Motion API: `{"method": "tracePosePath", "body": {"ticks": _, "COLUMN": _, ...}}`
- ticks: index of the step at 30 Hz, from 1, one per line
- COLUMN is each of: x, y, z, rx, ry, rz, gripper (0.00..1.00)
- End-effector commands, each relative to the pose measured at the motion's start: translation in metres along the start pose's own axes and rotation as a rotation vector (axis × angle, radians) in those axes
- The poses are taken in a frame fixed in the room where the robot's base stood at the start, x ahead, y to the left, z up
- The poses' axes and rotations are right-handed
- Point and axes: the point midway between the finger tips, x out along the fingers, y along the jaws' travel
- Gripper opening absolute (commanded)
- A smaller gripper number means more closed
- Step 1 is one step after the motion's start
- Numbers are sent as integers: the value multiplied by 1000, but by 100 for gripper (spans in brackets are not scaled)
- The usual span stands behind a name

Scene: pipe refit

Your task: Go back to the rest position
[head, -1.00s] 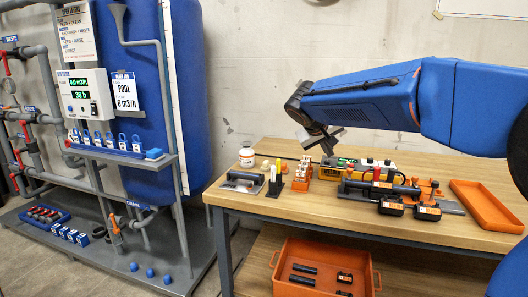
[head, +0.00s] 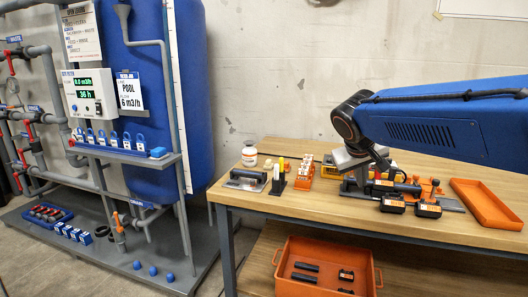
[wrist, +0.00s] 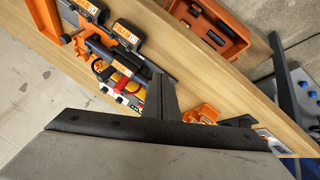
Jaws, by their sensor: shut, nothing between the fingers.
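My gripper (head: 358,172) hangs from the blue arm at the right of the head view, over the workbench (head: 300,212). It is low over the back of the tool cluster, and I cannot tell from here how much gap there is. In the wrist view the dark fingers (wrist: 160,92) are together with nothing held between them. Below them lie a black cylindrical tool, orange fittings and black blocks with orange labels.
On the bench stand a white jar (head: 249,155), an orange rack (head: 304,172), black blocks (head: 393,203) and an empty orange tray (head: 486,202). An orange crate (head: 283,276) with black parts sits below. The pipe stand with its blue tank (head: 140,95) is at left.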

Motion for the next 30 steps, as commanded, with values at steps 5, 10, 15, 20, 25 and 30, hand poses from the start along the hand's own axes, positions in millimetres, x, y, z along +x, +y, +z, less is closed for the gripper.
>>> {"method": "tracePosePath", "body": {"ticks": 5, "x": -8, "y": 9, "z": 75, "rx": 35, "ry": -37, "rz": -70, "gripper": 0}}
{"method": "tracePosePath", "body": {"ticks": 10, "x": -13, "y": 6, "z": 144, "rx": 68, "ry": -65, "rz": -140, "gripper": 0}}
{"method": "tracePosePath", "body": {"ticks": 15, "x": -15, "y": -5, "z": 209, "rx": 102, "ry": -81, "rz": -210, "gripper": 0}}
{"method": "tracePosePath", "body": {"ticks": 20, "x": -14, "y": -21, "z": 265, "rx": 136, "ry": -87, "rz": -273, "gripper": 0}}
{"method": "tracePosePath", "body": {"ticks": 25, "x": -11, "y": -37, "z": 304, "rx": 161, "ry": -87, "rz": -322, "gripper": 0}}
{"method": "tracePosePath", "body": {"ticks": 30, "x": -10, "y": -44, "z": 319, "rx": 172, "ry": -86, "rz": -342, "gripper": 0}}
